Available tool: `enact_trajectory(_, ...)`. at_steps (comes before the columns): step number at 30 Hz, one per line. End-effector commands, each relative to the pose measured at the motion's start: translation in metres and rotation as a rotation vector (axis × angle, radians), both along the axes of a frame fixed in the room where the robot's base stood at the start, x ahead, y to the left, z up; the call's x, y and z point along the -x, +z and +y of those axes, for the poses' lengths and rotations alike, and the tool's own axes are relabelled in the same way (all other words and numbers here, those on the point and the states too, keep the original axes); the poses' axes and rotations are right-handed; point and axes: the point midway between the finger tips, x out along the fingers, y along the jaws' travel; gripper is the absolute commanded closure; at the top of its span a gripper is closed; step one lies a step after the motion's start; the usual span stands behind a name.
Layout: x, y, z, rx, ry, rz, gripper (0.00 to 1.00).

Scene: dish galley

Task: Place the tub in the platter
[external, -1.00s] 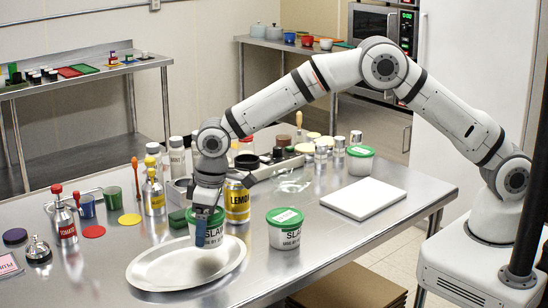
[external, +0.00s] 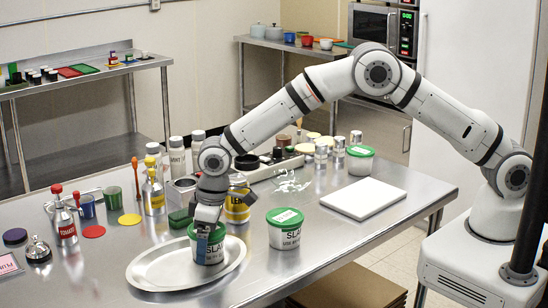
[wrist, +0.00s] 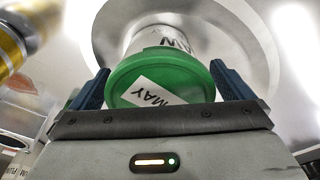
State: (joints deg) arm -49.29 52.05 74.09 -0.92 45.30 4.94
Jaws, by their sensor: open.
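A white tub (external: 216,252) with a green lid stands upright on the right part of the oval silver platter (external: 150,270). My gripper (external: 207,237) points down over this tub and is open. In the wrist view the green lid (wrist: 158,82) sits between the two blue fingers, one on each side. Slight gaps seem to show there, but contact lower down is hidden. The platter's pale rim (wrist: 262,50) surrounds the tub in the wrist view.
A second green-lidded tub (external: 284,231) stands close to the right, and a third (external: 360,160) stands farther back. A lemon can (external: 238,205) is just behind my gripper. A white board (external: 364,198) lies at right. The platter's left part is bare.

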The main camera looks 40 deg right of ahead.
Motion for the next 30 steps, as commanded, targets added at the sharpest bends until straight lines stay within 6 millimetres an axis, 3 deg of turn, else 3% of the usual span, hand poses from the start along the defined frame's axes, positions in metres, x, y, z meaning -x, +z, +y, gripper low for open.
enact_trajectory(8,0.000,0.009,0.000,-0.001,0.000,-0.001,0.00)
enact_trajectory(21,0.010,0.095,-0.010,-0.002,0.000,-0.002,0.00)
enact_trajectory(30,0.013,0.121,-0.013,0.000,0.000,0.000,0.00)
